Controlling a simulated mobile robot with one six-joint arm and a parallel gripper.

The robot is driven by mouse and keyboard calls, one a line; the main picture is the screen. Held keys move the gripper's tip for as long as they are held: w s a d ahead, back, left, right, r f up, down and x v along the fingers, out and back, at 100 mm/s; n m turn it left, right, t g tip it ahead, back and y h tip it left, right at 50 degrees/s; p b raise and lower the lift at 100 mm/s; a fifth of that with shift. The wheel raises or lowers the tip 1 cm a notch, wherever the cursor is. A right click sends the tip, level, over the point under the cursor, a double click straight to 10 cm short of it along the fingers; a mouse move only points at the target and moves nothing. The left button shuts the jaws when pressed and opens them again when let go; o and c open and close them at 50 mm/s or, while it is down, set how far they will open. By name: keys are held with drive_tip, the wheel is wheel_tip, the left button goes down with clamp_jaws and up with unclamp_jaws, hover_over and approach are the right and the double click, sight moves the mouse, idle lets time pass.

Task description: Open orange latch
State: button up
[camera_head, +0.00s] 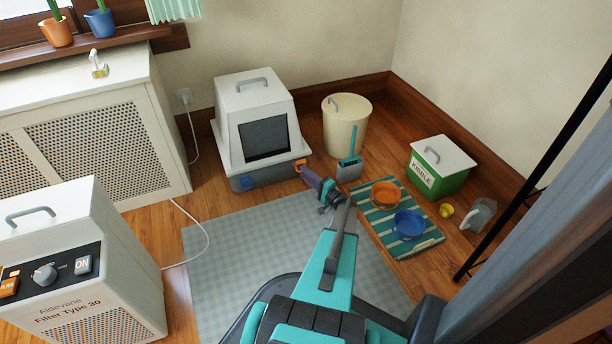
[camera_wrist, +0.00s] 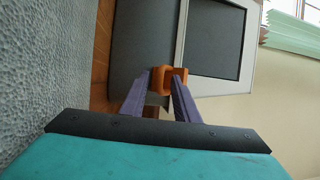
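The orange latch (camera_head: 299,164) is at the lower right front of a white litter box (camera_head: 229,151) with a dark grey base. In the wrist view the latch (camera_wrist: 157,80) is a small square-cornered loop against the dark base. My gripper (camera_head: 305,172) reaches to it from the front right. In the wrist view the two purple fingers of my gripper (camera_wrist: 162,83) stand apart, with their tips at the latch. I cannot tell whether they touch it. A blue latch (camera_head: 243,183) is at the base's left front.
A cream bin (camera_head: 346,127) and a teal scoop (camera_head: 350,165) stand to the right of the litter box. A striped mat (camera_head: 430,242) with an orange bowl (camera_head: 385,194) and a blue bowl (camera_head: 408,224) lies right of my arm. A grey mat (camera_head: 225,262) covers the front floor.

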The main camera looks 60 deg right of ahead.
drive_tip(key=p+v, duration=0.2)
drive_tip(key=v, duration=0.4)
drive_tip(key=shift+r, duration=0.1)
drive_tip(key=shift+p+v, duration=0.45)
drive_tip(key=shift+v, duration=0.3)
drive_tip(key=shift+c, duration=1.3)
drive_tip(key=shift+s+a+r, duration=0.15)
drive_tip(key=shift+s+r, duration=0.25)
drive_tip(key=shift+r, duration=0.15)
drive_tip(key=s+r+g, duration=0.1)
drive_tip(key=s+r+m+g+p, duration=0.1)
drive_tip(key=s, duration=0.1)
drive_tip(key=s+a+r+g+y, duration=0.1)
drive_tip(key=s, duration=0.1)
drive_tip(key=shift+r+m+g, duration=0.3)
drive_tip(key=shift+r+g, duration=0.05)
drive_tip(key=shift+g, duration=0.05)
